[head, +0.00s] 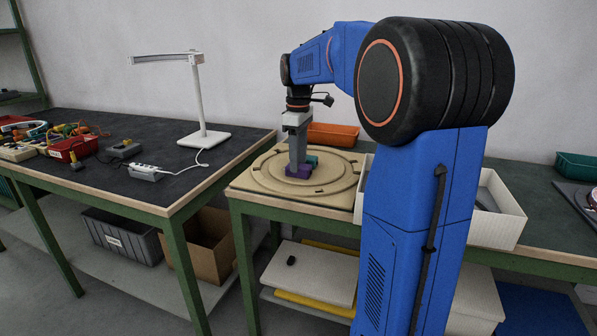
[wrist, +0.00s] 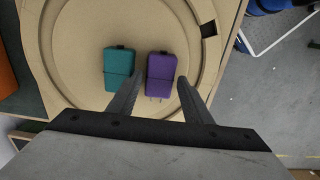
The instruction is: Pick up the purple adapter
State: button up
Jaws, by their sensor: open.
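The purple adapter (wrist: 161,68) lies on a round tan board (wrist: 85,30), with its metal prongs toward my gripper in the wrist view. It also shows in the head view (head: 298,171), partly hidden by my gripper. A teal adapter (wrist: 118,70) lies just left of it in the wrist view, with a narrow gap between them. My gripper (wrist: 159,85) is open and empty. In the wrist view its fingers reach toward the purple adapter, the right one beside it and the left one near the teal adapter's lower right. I cannot tell the exact height above the board.
An orange bin (head: 333,134) stands behind the board. A white box (head: 498,222) stands to its right, partly behind my arm. The left table holds a white lamp (head: 203,130), a power strip (head: 146,172) and a red tray (head: 73,148).

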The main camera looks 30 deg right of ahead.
jog(key=shift+f, duration=1.05)
jog(key=c, duration=0.9)
jog(key=shift+r, duration=0.15)
